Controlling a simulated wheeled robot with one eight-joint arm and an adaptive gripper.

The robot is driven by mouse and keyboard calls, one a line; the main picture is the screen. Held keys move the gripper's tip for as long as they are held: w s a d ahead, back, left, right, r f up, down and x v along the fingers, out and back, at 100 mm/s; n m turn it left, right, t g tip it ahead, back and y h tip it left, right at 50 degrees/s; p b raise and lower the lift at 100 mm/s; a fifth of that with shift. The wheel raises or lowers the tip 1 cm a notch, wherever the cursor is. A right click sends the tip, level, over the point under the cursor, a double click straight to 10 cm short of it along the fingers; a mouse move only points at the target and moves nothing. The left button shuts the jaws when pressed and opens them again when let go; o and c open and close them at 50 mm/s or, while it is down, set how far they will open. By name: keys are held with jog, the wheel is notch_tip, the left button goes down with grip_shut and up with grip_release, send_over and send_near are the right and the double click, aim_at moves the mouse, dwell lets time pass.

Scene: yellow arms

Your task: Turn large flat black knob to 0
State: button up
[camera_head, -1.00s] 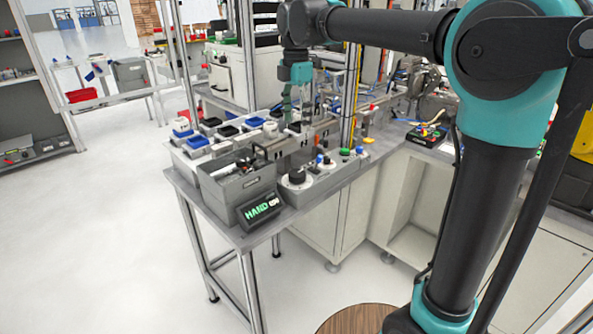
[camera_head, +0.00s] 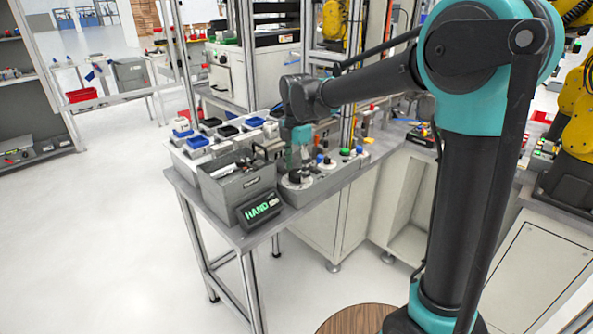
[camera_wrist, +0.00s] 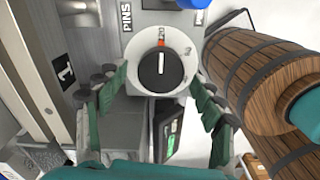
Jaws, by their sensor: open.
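The large flat black knob (camera_wrist: 161,71) sits on a round white dial with markings around it, in the middle of the wrist view. A white line on the knob points up in that view, close to a red mark on the dial. In the head view the knob (camera_head: 294,176) is partly hidden by my gripper (camera_head: 300,165), which is above the panel. In the wrist view my gripper (camera_wrist: 158,92) is open, one finger on each side of the dial. Whether the fingers touch anything cannot be told.
A display reading HAND (camera_head: 258,209) stands in front of the panel, and a grey bin (camera_head: 236,185) is to its left. Several small coloured knobs (camera_head: 345,152) are to the right. A blue knob (camera_wrist: 190,3) shows at the top of the wrist view.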

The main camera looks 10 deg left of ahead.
jog(key=shift+f, duration=0.3)
jog(key=shift+c, duration=0.6)
jog(key=c, duration=1)
jog(key=shift+c, duration=0.2)
